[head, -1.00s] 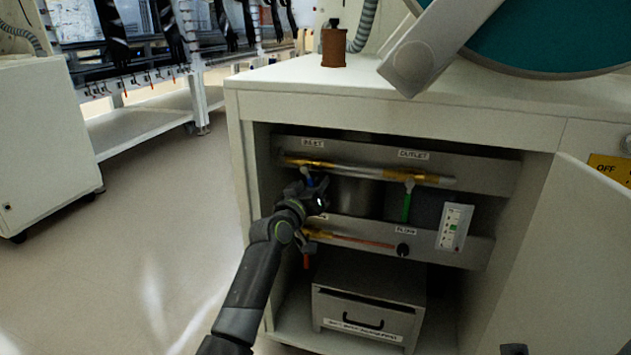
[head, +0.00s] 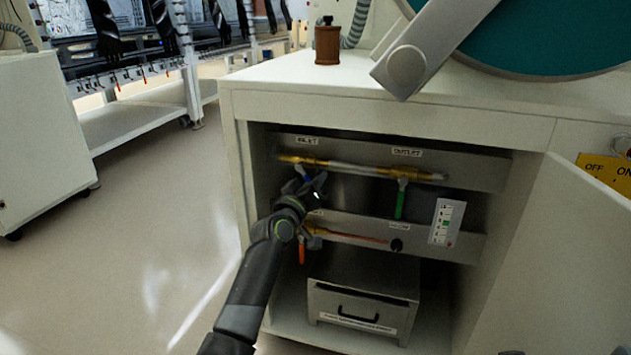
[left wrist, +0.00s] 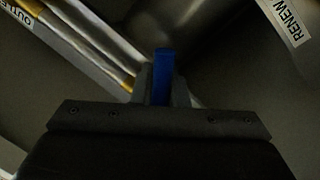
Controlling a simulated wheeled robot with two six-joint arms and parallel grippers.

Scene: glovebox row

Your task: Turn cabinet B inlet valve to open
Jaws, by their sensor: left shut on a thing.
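The inlet valve has a blue handle (head: 304,173) on the upper brass and steel pipe (head: 350,168), below the INLET label (head: 307,140) in the open cabinet. My left gripper (head: 316,185) reaches in from the left and is shut on this handle. In the left wrist view, the blue handle (left wrist: 163,76) stands between the fingers, its lower part hidden by the gripper body. In the head view the gripper covers part of the handle, so its exact angle is hard to read.
A green handle (head: 400,204) hangs down below the OUTLET label (head: 407,152). A drawer box (head: 361,306) sits underneath. The cabinet door (head: 570,265) stands open at right.

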